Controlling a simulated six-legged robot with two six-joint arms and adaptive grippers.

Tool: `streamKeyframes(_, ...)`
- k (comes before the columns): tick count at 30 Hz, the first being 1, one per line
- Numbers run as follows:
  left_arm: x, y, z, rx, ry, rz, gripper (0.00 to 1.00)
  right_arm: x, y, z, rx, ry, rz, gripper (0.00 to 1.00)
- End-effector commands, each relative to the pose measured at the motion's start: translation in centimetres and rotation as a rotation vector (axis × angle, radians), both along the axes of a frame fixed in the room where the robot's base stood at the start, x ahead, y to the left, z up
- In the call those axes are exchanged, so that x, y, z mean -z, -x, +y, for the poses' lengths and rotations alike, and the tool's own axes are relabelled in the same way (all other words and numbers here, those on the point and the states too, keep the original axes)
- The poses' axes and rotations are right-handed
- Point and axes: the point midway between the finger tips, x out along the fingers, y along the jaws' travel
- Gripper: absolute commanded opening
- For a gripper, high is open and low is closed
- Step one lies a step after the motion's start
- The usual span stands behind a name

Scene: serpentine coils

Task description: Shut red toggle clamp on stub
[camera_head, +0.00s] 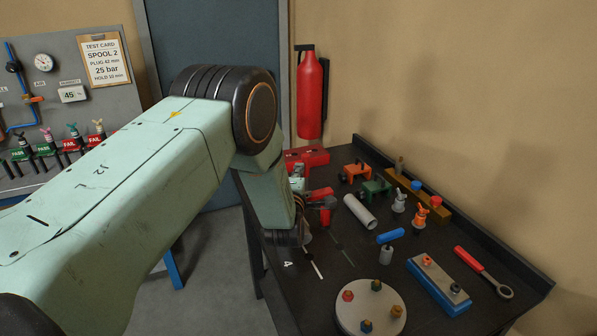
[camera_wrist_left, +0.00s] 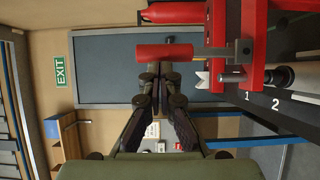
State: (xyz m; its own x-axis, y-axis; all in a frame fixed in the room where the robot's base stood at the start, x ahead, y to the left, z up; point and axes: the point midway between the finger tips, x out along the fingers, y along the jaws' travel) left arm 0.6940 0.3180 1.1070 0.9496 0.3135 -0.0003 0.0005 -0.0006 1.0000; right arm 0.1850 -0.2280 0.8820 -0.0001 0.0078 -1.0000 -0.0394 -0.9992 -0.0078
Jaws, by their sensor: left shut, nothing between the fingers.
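The red toggle clamp (camera_wrist_left: 246,60) fills the upper right of the left wrist view. Its red handle grip (camera_wrist_left: 165,52) sticks out to the left on a metal bar, just beyond my left fingertips. My left gripper (camera_wrist_left: 160,75) is shut and empty, with its fingertips close to the grip; I cannot tell whether they touch it. My right gripper is not in view.
The dark bench (camera_head: 300,310) also carries a grey tube (camera_head: 360,210), orange (camera_head: 357,170) and green (camera_head: 376,188) clamps, a round plate (camera_head: 362,318) with knobs, a blue-edged block (camera_head: 440,280) and a red-handled wrench (camera_head: 482,270). A red extinguisher (camera_head: 310,95) hangs behind.

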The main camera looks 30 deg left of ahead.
Motion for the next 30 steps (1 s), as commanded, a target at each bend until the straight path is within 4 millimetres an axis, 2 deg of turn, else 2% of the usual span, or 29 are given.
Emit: streamKeyframes(30,-0.4,-1.1,-1.1,0.001,-0.103,0.113,0.00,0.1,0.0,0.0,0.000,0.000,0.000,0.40)
